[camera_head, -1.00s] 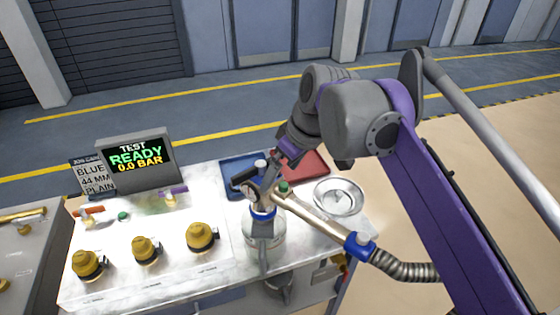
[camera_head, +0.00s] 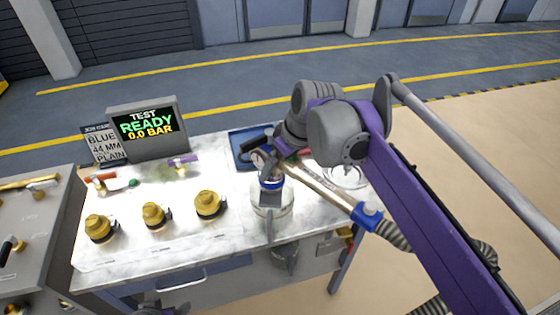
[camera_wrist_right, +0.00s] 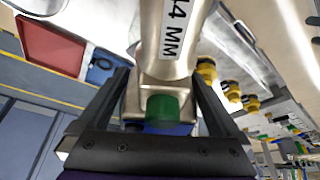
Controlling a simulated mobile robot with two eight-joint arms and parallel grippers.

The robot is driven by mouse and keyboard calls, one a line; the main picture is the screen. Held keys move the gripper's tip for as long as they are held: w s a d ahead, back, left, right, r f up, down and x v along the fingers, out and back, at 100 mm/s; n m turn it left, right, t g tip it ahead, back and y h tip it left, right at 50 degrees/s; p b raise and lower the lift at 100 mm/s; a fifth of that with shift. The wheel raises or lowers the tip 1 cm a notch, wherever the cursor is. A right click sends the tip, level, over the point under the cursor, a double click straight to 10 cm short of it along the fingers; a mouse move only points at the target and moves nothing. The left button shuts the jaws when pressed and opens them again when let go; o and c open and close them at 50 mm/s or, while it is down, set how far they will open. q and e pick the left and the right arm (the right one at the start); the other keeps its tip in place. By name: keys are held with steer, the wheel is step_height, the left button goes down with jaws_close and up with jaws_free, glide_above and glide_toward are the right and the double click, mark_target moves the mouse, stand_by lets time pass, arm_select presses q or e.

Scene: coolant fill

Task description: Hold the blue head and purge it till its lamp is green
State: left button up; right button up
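The blue head is a metal body with a barrel (camera_head: 325,187), a blue ring (camera_head: 367,214), and a hose running off to the right. A gauge and black handle show at its upper left. A blue collar (camera_head: 270,183) is at the mouth of a clear jar (camera_head: 272,205). My right gripper (camera_head: 282,160) is at the head's upper part. In the right wrist view its two fingers flank the metal body (camera_wrist_right: 165,45), marked 44 MM, and appear shut on it. A green cap or lamp (camera_wrist_right: 162,107) faces me; I cannot tell whether it is lit. My left gripper's fingers are not in view.
The test screen (camera_head: 148,126) reads READY, 0.0 BAR; a card (camera_head: 103,146) reads BLUE 44 MM PLAIN. Several brass fittings (camera_head: 154,215) stand on the bench. A blue tray (camera_head: 238,163) and a round metal dish (camera_head: 345,176) lie near the head. A second cart (camera_head: 30,220) is at left.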

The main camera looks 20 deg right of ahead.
jaws_close()
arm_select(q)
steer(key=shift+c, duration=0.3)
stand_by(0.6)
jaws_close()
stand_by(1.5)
